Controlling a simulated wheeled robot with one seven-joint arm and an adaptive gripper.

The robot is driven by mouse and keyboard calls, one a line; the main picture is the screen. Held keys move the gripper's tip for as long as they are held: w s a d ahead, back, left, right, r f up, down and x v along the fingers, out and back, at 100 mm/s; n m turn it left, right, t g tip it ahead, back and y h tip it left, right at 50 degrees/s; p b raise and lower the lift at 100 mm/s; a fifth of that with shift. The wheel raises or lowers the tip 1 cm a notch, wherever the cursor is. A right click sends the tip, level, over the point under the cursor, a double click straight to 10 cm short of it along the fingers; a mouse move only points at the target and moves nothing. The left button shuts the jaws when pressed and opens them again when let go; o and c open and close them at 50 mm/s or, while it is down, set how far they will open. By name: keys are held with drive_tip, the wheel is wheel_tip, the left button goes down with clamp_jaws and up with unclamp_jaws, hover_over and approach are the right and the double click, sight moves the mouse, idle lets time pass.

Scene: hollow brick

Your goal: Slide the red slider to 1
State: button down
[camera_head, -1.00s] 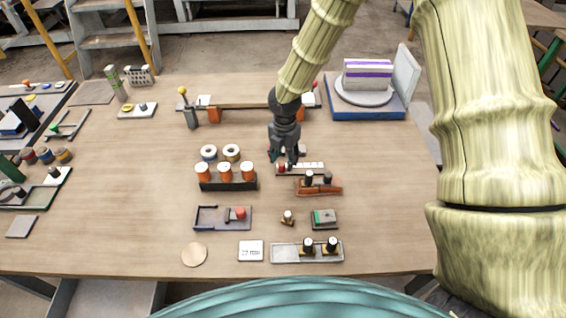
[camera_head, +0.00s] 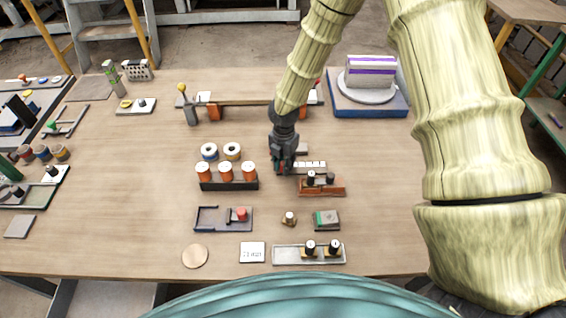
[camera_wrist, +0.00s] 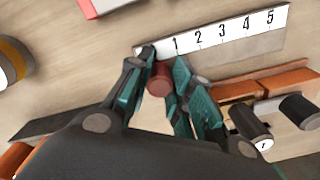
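The red slider (camera_wrist: 158,78) shows in the wrist view as a red round knob. It stands near the left end of a white scale (camera_wrist: 222,35) marked 1 to 5, a little left of the mark 1. My gripper (camera_wrist: 163,66) is down around the knob, one finger on each side, and looks shut on it. Exact finger contact is hard to see. In the head view my gripper (camera_head: 281,168) hides the knob, and the white scale (camera_head: 312,165) shows to its right.
An orange-brown block with dark knobs (camera_head: 322,188) lies close in front of the scale. A grey tray with a red knob (camera_head: 223,218) lies nearer.

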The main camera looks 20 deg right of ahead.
drive_tip(key=shift+r, duration=0.3)
drive_tip(key=shift+s+d+p, duration=0.2)
drive_tip(key=shift+d, duration=0.4)
drive_tip(key=shift+s+d+p, duration=0.15)
drive_tip(key=shift+d, duration=0.45)
drive_tip(key=c, duration=1.3)
unclamp_jaws()
drive_tip(key=shift+a, duration=0.1)
drive_tip(key=shift+o, duration=0.2)
wheel_tip(320, 180, up, 12)
drive_tip(key=shift+f, duration=0.1)
